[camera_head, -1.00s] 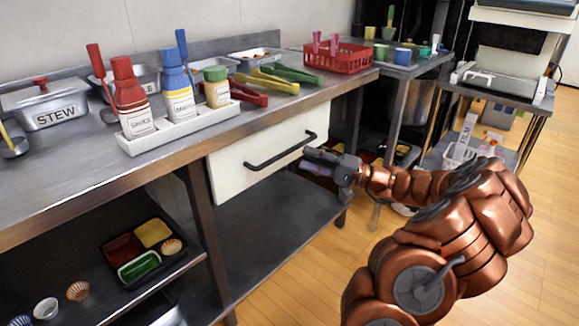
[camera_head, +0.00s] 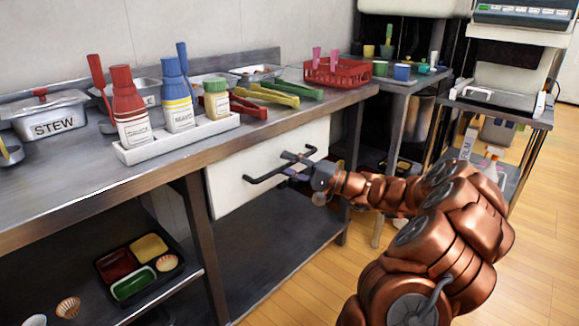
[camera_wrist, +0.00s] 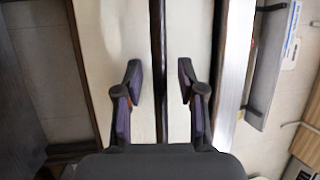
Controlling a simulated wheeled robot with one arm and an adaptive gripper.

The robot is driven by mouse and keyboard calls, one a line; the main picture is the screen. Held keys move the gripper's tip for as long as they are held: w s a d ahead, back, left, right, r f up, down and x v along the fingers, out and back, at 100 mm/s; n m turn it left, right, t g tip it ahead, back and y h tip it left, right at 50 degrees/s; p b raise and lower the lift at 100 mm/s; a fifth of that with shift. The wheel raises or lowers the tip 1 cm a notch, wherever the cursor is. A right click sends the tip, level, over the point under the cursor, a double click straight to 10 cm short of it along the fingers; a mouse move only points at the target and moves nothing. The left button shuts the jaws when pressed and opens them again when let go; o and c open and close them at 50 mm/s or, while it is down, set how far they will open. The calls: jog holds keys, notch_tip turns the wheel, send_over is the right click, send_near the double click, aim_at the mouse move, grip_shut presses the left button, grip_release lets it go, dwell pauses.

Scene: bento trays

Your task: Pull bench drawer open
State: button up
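The bench drawer (camera_head: 232,196) has a white front under the steel worktop and looks shut. A black bar handle (camera_head: 264,175) runs across its front. My gripper (camera_head: 294,166) is at the right half of the handle. In the wrist view, my gripper (camera_wrist: 159,82) is open, with one finger on each side of the handle (camera_wrist: 157,40). A gap shows between the bar and each finger. The white drawer front (camera_wrist: 100,40) lies behind the fingers.
On the worktop (camera_head: 75,185) stand squeeze bottles in a white tray (camera_head: 180,138), a stew pan (camera_head: 45,115), tongs (camera_head: 290,91) and a red basket (camera_head: 340,76). A lower shelf (camera_head: 285,240) lies below the drawer. Floor (camera_head: 290,290) is open in front.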

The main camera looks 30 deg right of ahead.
grip_shut()
dwell(0.6)
